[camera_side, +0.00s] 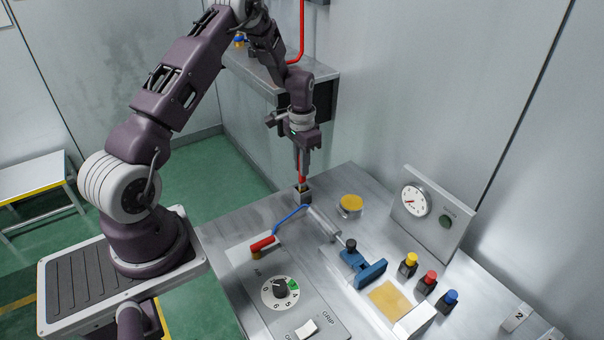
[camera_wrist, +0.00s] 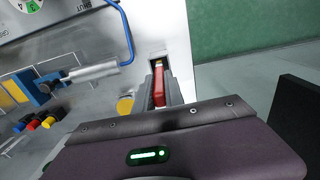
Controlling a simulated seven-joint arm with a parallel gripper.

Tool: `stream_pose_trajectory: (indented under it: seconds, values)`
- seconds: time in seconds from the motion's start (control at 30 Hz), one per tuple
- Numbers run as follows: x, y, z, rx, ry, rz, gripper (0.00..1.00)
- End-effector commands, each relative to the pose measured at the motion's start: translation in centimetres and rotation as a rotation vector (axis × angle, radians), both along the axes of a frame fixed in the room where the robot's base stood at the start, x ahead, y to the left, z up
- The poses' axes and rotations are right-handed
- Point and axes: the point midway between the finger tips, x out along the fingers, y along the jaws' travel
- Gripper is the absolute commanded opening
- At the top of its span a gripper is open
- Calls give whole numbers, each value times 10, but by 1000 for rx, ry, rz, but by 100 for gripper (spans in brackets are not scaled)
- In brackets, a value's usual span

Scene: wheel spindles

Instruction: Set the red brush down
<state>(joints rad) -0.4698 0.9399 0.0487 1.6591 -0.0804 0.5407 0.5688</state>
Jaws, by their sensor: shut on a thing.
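The red brush (camera_side: 302,179) is upright in my gripper (camera_side: 302,170), at the far left corner of the metal bench. The wrist view also shows the red brush (camera_wrist: 159,86) between the two grey fingers of my gripper (camera_wrist: 160,92), which is shut on it. The brush's lower end is at a small square grey holder (camera_side: 304,198) on the bench. Its tip seems to be at or within the holder's opening; I cannot tell how deep it is or whether it touches the bottom. The brush's top is hidden by the fingers.
A round yellow-topped pot (camera_side: 350,204) stands right of the holder. A metal cylinder (camera_side: 323,222) with a blue hose (camera_side: 288,219) lies close in front. A blue clamp (camera_side: 362,268), a gauge panel (camera_side: 432,212) and coloured buttons (camera_side: 428,282) are farther right. The bench edge is near.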

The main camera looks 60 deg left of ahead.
Motion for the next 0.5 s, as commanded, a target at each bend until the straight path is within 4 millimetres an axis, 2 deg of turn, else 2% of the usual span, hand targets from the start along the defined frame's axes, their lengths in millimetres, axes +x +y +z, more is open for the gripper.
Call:
stream_pose_trajectory:
  seconds: [0.1,0.43,0.47,0.5]
  values:
    - [-1,0,-21,-2,2,1,0]
    - [0,0,-25,-1,1,1,0]
    - [0,0,-25,0,0,1,18]
    - [0,0,-25,0,0,1,26]
